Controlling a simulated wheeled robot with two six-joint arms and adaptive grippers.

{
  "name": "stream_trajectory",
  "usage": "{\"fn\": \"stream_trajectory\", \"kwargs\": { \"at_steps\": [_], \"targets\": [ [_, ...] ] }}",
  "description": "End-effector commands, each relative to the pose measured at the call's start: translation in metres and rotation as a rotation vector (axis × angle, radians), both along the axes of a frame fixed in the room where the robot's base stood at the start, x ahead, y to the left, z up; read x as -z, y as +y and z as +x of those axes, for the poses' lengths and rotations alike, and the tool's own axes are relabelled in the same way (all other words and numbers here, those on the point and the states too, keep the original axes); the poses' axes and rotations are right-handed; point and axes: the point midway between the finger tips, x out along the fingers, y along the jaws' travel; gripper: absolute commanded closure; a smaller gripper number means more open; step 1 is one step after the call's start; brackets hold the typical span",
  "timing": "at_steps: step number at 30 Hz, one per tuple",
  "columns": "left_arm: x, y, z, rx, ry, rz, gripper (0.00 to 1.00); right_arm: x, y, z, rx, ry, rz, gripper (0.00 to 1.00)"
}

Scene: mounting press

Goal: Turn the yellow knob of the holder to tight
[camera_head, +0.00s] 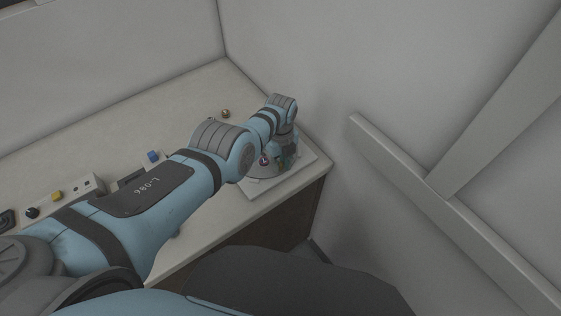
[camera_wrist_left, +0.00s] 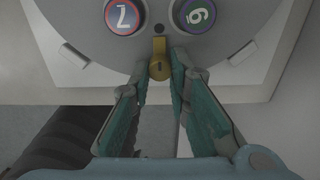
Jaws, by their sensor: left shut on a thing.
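The holder is a round grey disc (camera_wrist_left: 235,42) on a white plate. It carries a red-rimmed piece marked 7 (camera_wrist_left: 123,14) and a green-and-violet piece marked 6 (camera_wrist_left: 197,13). The small yellow knob (camera_wrist_left: 159,60) is at the disc's near edge, between and below those pieces, with a dark hole above it. My left gripper (camera_wrist_left: 160,68) has its teal fingers on either side of the knob and is shut on it. In the head view the holder (camera_head: 262,172) is partly hidden behind my left arm. My right gripper is not in view.
The white plate (camera_head: 257,190) lies at the right end of the worktop (camera_head: 110,129), near its edge. A wall rises behind it. A blue block (camera_head: 152,156), a small round piece (camera_head: 226,113) and a box with yellow and black knobs (camera_head: 98,184) are on the worktop.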

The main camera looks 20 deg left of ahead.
Motion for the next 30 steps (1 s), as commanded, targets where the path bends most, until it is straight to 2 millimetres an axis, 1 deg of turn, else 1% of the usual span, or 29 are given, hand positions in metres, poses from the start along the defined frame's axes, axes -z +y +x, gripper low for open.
{"fn": "stream_trajectory", "kwargs": {
  "at_steps": [3,4,7,8,17,22,26,27,30],
  "targets": [
    [0.0,0.0,0.0,0.0,0.0,0.0,1.0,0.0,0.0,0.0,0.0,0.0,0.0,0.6],
    [0.0,0.0,0.0,0.0,0.0,0.0,0.82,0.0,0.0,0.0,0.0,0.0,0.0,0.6],
    [0.0,0.0,0.0,-0.001,0.0,0.0,0.66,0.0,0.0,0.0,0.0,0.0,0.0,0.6],
    [0.0,0.0,0.0,-0.001,0.0,0.0,0.64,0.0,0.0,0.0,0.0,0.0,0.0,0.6],
    [0.0,0.0,0.0,-0.001,-0.001,-0.001,0.64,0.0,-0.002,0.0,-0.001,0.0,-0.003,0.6],
    [-0.009,-0.001,0.002,0.0,-0.002,-0.001,0.64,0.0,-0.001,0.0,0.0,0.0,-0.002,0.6],
    [-0.026,-0.001,0.001,-0.002,-0.002,-0.002,0.64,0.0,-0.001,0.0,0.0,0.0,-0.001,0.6],
    [-0.033,-0.001,0.0,-0.002,-0.003,-0.003,0.64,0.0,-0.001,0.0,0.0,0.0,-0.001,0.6],
    [-0.068,0.0,0.001,-0.002,-0.004,-0.001,0.64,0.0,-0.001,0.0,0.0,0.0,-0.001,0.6]
  ]
}}
